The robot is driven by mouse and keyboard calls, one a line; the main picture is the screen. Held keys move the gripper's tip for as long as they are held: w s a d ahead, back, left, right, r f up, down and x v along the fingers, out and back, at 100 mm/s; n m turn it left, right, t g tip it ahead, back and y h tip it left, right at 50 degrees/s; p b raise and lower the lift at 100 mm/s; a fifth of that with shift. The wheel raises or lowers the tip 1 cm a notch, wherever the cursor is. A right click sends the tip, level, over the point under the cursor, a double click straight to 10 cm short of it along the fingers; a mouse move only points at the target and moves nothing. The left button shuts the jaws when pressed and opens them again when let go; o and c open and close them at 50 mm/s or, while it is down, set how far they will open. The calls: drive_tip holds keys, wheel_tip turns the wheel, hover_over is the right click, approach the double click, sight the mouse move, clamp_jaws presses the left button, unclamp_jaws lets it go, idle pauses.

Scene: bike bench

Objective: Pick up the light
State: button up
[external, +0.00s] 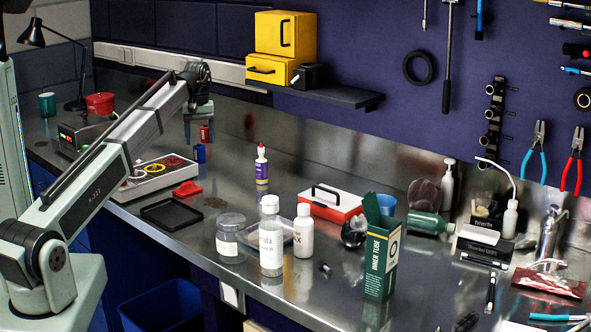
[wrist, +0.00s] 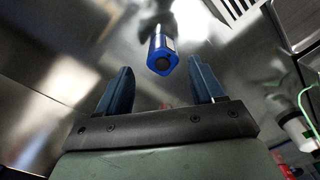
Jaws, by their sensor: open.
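A small blue cylinder (wrist: 163,55) with a dark round end shows in the wrist view, ahead of and between my fingertips, not touching either one. A small blue cylinder (external: 199,153) stands on the steel bench in the external view, just below a small red one (external: 206,133). I cannot tell for certain which is the light. My gripper (external: 198,115) is at the back left of the bench, pointing down above these cylinders. Its two blue-grey fingers are spread apart with nothing between them.
A black tray (external: 171,214) is nearer the edge. A purple-labelled bottle (external: 262,166) stands right. A shelf (external: 330,94) with yellow boxes juts out behind.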

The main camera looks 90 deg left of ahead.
sight(200, 151)
drive_tip(key=shift+s+d+f, duration=0.1)
drive_tip(key=shift+f, duration=1.2)
drive_tip(key=shift+s+d+f, duration=0.1)
drive_tip(key=shift+f, duration=1.2)
drive_tip(key=c, duration=1.2)
wheel_tip(200, 151, up, 9)
drive_tip(key=shift+a+f, duration=0.1)
drive_tip(key=shift+r, duration=0.6)
drive_tip(key=shift+w, duration=0.1)
